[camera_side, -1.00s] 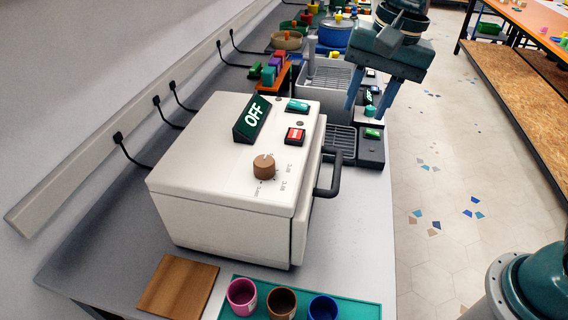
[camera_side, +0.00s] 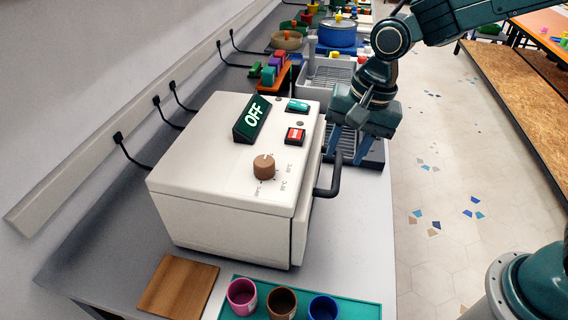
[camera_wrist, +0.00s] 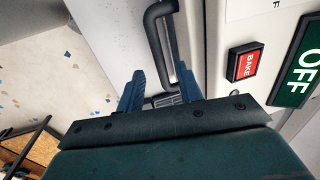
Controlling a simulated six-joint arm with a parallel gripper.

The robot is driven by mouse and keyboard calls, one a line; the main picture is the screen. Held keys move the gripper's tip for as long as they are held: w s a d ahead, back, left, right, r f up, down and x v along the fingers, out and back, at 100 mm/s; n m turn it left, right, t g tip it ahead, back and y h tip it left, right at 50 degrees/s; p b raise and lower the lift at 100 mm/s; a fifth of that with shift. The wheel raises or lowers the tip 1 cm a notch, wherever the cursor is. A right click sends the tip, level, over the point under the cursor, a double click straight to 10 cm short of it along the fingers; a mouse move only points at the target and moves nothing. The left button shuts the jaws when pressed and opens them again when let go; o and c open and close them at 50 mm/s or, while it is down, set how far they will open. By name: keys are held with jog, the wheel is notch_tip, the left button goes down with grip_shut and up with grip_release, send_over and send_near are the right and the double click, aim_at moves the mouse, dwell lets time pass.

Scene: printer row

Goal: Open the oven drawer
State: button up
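The oven (camera_side: 215,180) is a white box with a lit OFF display, a red button and a brown knob on top. Its drawer, on the side facing right, looks closed. The dark drawer handle (camera_side: 333,182) sticks out from that side. My gripper (camera_side: 347,154) is at the far end of the handle, fingers pointing down. The red BAKE button (camera_wrist: 244,66) is to the right.
A grey machine with a grated tray (camera_side: 372,158) stands right behind the oven. Cups in pink, brown and blue stand on a teal mat (camera_side: 365,308) in front, beside a wooden board (camera_side: 178,288). The floor (camera_side: 440,190) to the right is clear.

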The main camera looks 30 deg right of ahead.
aim_at(338, 168)
jog(key=shift+w+a+f, duration=0.1)
jog(key=shift+f, duration=0.8)
jog(key=shift+w+a+f, duration=0.1)
jog(key=shift+f, duration=0.75)
grip_shut()
